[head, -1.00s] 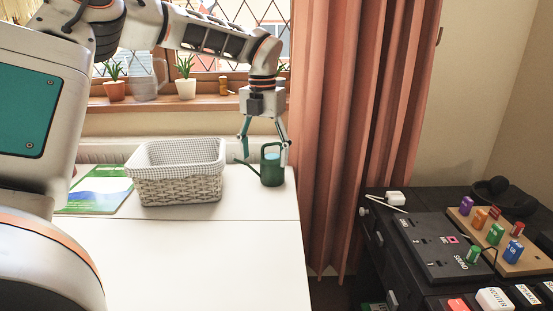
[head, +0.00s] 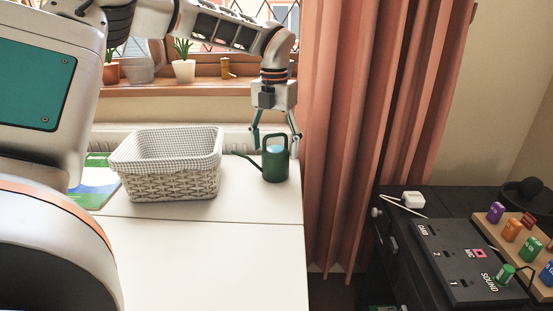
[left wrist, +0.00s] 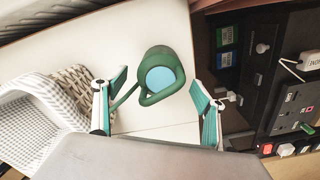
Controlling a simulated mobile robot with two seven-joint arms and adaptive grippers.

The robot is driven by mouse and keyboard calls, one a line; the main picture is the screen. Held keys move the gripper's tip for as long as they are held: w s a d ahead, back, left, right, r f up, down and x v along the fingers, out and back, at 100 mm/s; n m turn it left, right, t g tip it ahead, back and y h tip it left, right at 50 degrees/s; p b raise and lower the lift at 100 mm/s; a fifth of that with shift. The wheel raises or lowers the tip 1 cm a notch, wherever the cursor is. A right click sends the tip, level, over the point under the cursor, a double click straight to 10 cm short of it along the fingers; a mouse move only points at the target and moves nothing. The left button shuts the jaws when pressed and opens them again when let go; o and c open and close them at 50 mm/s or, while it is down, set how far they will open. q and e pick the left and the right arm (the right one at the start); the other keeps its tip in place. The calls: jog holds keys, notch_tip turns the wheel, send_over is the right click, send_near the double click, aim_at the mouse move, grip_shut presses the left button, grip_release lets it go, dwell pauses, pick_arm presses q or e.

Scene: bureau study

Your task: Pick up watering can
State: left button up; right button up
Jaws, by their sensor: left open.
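The dark green watering can (head: 275,172), with a light blue top, stands upright near the far right corner of the white desk (head: 240,240). Its spout points left toward the basket. My left gripper (head: 277,149) is open above and around the can's upper part, its fingers pointing down. In the left wrist view the can (left wrist: 148,93) shows between the two spread fingers (left wrist: 158,82), with a gap on each side. I cannot tell how far down the fingers reach beside it. My right gripper is not in view.
A white wicker basket (head: 170,187) with a checked lining stands left of the can. Window sill (head: 200,88) plants are behind, the pink curtain (head: 350,150) to the right. A black cabinet (head: 385,240) carries gadgets. The desk front is clear.

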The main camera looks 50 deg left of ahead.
pick_arm(q)
notch_tip(320, 180, down, 4)
jog(key=shift+w+f+b, duration=0.1)
jog(key=shift+w+b, duration=0.05)
jog(key=shift+b, duration=0.25)
jog(key=shift+r, duration=0.2)
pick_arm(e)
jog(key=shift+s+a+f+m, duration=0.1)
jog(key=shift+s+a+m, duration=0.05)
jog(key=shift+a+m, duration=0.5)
pick_arm(q)
jog(key=c, duration=1.5)
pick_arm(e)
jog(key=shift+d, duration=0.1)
pick_arm(q)
jog(key=shift+r, duration=0.1)
jog(key=shift+c, duration=0.2)
